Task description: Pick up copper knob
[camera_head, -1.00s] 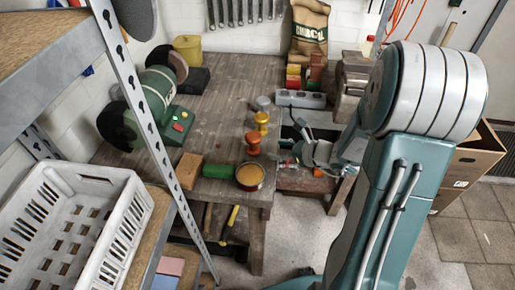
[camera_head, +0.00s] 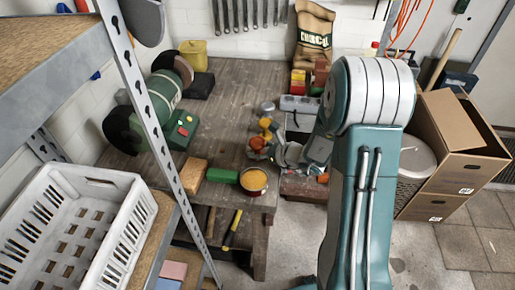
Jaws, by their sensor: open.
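The copper knob (camera_head: 257,143) stands on the workbench (camera_head: 225,120) near its right edge, partly hidden by my gripper. My gripper (camera_head: 266,152) is open, with its fingers at the knob from the right. Whether they touch it I cannot tell. A yellow knob (camera_head: 265,124) and a grey knob (camera_head: 267,107) stand in a row behind the copper one.
A round pan with orange contents (camera_head: 253,180), a green block (camera_head: 222,175) and a tan block (camera_head: 194,176) sit at the bench's front. A green bench grinder (camera_head: 160,95) stands left. A white crate (camera_head: 75,235) is on the near shelf. Cardboard boxes (camera_head: 455,145) stand right.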

